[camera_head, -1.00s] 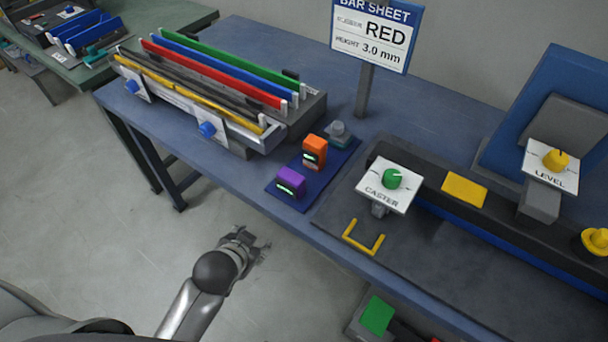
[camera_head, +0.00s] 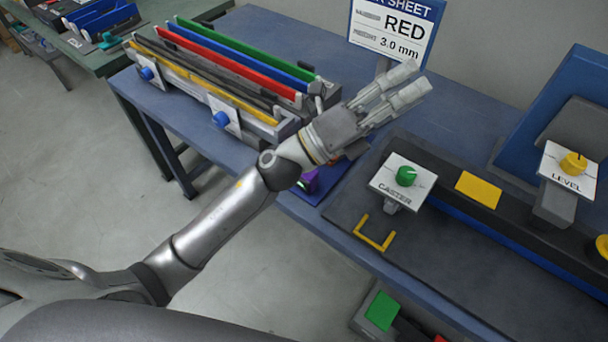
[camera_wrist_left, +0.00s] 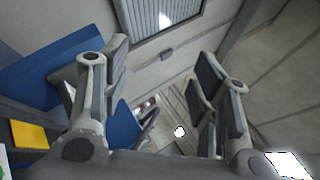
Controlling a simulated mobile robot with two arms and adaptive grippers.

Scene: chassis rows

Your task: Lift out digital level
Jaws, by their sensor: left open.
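A small purple device (camera_head: 308,182) sits on the blue mat (camera_head: 340,184) on the workbench, partly covered by my left arm. The orange device beside it is almost wholly hidden behind my left wrist. I cannot tell which of the two is the digital level. My left gripper (camera_head: 414,84) is open and empty, above and past the mat, its fingers pointing to the upper right in the head view. In the left wrist view the spread fingers (camera_wrist_left: 160,78) have nothing between them. My right gripper is not in view.
A rack with red, blue and green bars (camera_head: 235,69) stands left of the gripper. A sign (camera_head: 392,28) reading RED, 3.0 mm stands behind it.

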